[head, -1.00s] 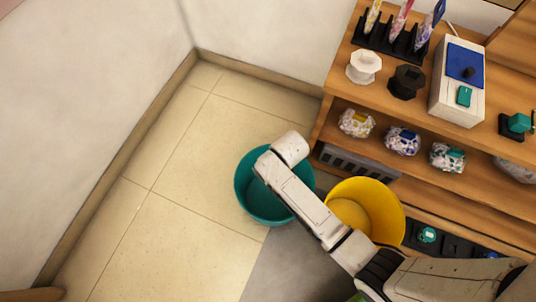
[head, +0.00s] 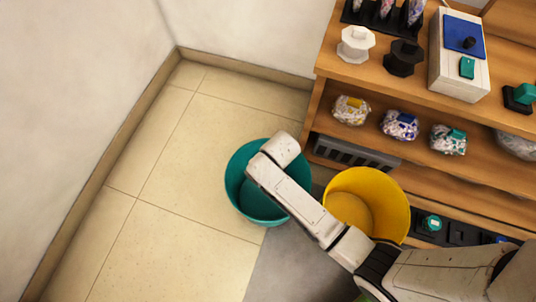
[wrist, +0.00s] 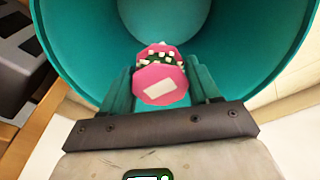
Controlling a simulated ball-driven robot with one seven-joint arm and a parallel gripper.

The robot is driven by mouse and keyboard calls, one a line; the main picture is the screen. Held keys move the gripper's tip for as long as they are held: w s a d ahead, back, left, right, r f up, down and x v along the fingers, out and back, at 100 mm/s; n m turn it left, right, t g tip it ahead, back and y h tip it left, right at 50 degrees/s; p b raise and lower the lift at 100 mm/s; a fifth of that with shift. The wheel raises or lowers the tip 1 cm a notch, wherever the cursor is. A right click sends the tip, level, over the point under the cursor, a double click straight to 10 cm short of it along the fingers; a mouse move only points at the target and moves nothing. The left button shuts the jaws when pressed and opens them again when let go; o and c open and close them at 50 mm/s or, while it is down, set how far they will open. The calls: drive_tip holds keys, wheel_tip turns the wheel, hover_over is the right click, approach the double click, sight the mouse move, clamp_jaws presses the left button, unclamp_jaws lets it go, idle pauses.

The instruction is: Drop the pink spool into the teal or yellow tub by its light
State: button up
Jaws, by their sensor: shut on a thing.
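The pink spool (wrist: 160,84) has a pale label on its near end and a dark, white-flecked winding. My gripper (wrist: 162,76) is shut on it in the wrist view, a finger on each side. The teal tub (wrist: 85,55) surrounds the spool in that view, its open inside beyond it. In the head view the teal tub (head: 240,198) stands on the floor, partly covered by my arm; my gripper and the spool are hidden there. The yellow tub (head: 392,195) stands to its right, empty where visible. I cannot make out a lit light on either tub.
A wooden shelf unit (head: 385,82) stands right of the tubs. Tiled floor (head: 165,215) is clear at left, up to the walls.

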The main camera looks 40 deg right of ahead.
drive_tip(key=o, duration=1.3)
drive_tip(key=r+p, duration=0.1)
drive_tip(key=r, duration=0.2)
drive_tip(key=s+r+p, duration=0.1)
drive_tip(key=r+p, duration=0.1)
drive_tip(key=r, duration=0.2)
drive_tip(key=r+p, duration=0.2)
drive_tip(key=r, duration=0.1)
drive_tip(key=shift+s+d+r, duration=0.1)
drive_tip(key=shift+s+r, duration=0.05)
drive_tip(key=shift+r, duration=0.2)
